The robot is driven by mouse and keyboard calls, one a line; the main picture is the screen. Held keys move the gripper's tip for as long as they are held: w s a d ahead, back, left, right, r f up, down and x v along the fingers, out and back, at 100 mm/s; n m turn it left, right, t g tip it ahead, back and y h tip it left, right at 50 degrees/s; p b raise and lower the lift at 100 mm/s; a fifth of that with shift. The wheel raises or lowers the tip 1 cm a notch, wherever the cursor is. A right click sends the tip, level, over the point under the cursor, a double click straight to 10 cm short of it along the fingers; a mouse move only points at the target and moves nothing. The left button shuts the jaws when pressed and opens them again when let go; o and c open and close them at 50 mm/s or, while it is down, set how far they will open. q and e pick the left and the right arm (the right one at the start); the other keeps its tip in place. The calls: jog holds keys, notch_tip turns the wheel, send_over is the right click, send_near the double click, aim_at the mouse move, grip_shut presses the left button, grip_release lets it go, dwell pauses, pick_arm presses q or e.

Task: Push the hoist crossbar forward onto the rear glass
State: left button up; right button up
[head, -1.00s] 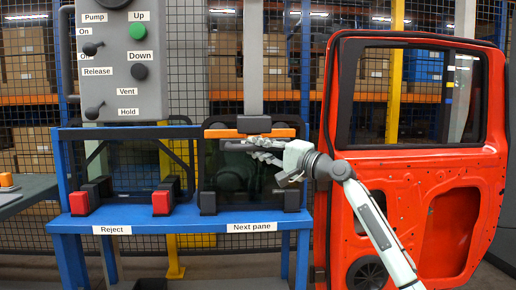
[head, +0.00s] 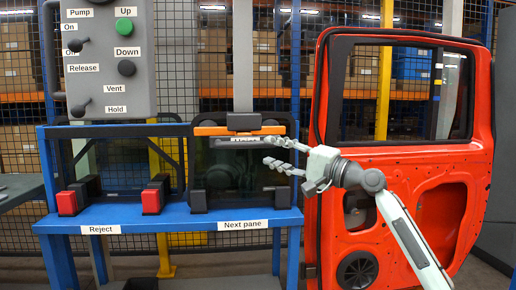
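The hoist crossbar (head: 212,131) is an orange bar with a dark block at its middle, below a grey vertical post (head: 243,60). A grey labelled plate (head: 235,142) shows just under it. The rear glass (head: 228,165) is a dark pane standing in the rack over the "Next pane" label; the bar lies across its top edge in the picture. I cannot tell whether they touch. My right gripper (head: 278,156) is open and empty, its fingers apart, in front of the pane's right part and below the bar's right end. My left gripper is not in view.
A blue rack table (head: 170,218) carries the panes, with red-faced blocks (head: 67,203) on the Reject side. A control box (head: 105,88) hangs at upper left. A red door (head: 420,160) stands at right, behind my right arm.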

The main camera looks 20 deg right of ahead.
jog(key=shift+v, duration=1.6)
notch_tip(320, 180, down, 25)
jog(key=a+n+g+h, duration=0.3)
jog(key=g+h, duration=0.1)
jog(key=s+a+f+n+g+h, duration=0.15)
jog(key=s+f, duration=0.25)
jog(key=f, duration=0.5)
jog(key=s+f+n+g+h, duration=0.1)
jog(key=s+f+g, duration=0.15)
jog(key=f, duration=0.65)
jog(key=s+f+n+g+h, duration=0.2)
jog(key=s+f+n+g, duration=0.1)
jog(key=s+f, duration=0.8)
jog(key=s+a+f+n+g+h, duration=0.1)
jog(key=s+f+n+g+h, duration=0.1)
jog(key=s+f, duration=0.8)
jog(key=s+n+g, duration=0.1)
jog(key=s, duration=0.5)
jog(key=shift+s+a+f+n, duration=0.2)
jog(key=shift+a+f+n, duration=0.1)
jog(key=shift+f+n, duration=0.05)
